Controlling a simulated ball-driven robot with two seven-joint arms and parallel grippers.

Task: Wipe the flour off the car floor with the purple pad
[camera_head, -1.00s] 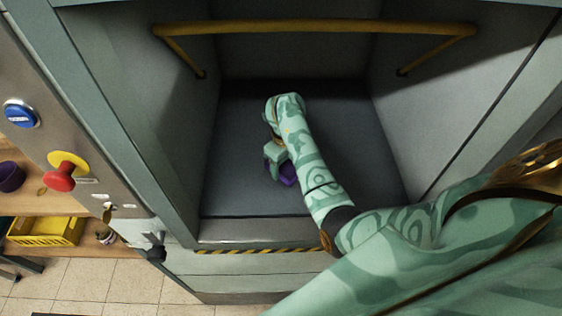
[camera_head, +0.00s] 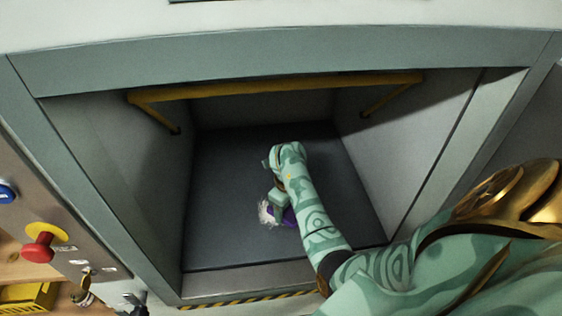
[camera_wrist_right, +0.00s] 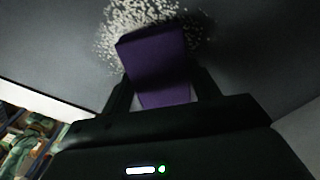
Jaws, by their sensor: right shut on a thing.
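The purple pad (camera_head: 288,216) is in the jaws of my right gripper (camera_head: 279,199), low over the dark car floor (camera_head: 225,205). In the right wrist view the pad (camera_wrist_right: 158,65) sticks out between the two dark fingers of the gripper (camera_wrist_right: 160,88). White speckled flour (camera_head: 267,213) lies on the floor at the pad's left side. In the wrist view the flour (camera_wrist_right: 122,30) spreads around the pad's far end, and the pad covers part of it. I cannot tell whether the pad touches the floor. My left gripper is not in view.
Grey walls enclose the car, with a yellow rail (camera_head: 280,88) across its upper part. A black-and-yellow striped edge (camera_head: 245,299) marks the front sill. A panel with a red button (camera_head: 41,245) stands at the left, above a yellow crate (camera_head: 25,297).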

